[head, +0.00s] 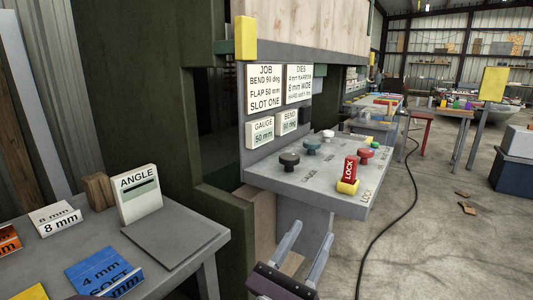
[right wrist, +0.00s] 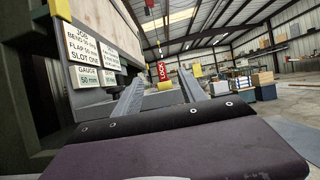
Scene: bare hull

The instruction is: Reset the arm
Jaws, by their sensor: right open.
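My right gripper (head: 313,230) is at the bottom middle of the head view, in front of and below the near edge of a grey control panel (head: 318,190). Its two grey fingers are apart, with nothing between them. In the right wrist view, the open fingers (right wrist: 161,76) point toward the panel area. A red LOCK tag (head: 350,169) stands upright on a yellow base (head: 347,187) at the panel's right part; the tag also shows beyond the fingers in the right wrist view (right wrist: 162,71). My left gripper is not in view.
Several knobs (head: 289,159) stand on the panel, below JOB (head: 266,90) and DIES signs. A grey table (head: 70,245) at left holds an ANGLE block (head: 139,194), an 8 mm block (head: 55,219) and a blue 4 mm block (head: 104,273). A black cable crosses the open floor at right.

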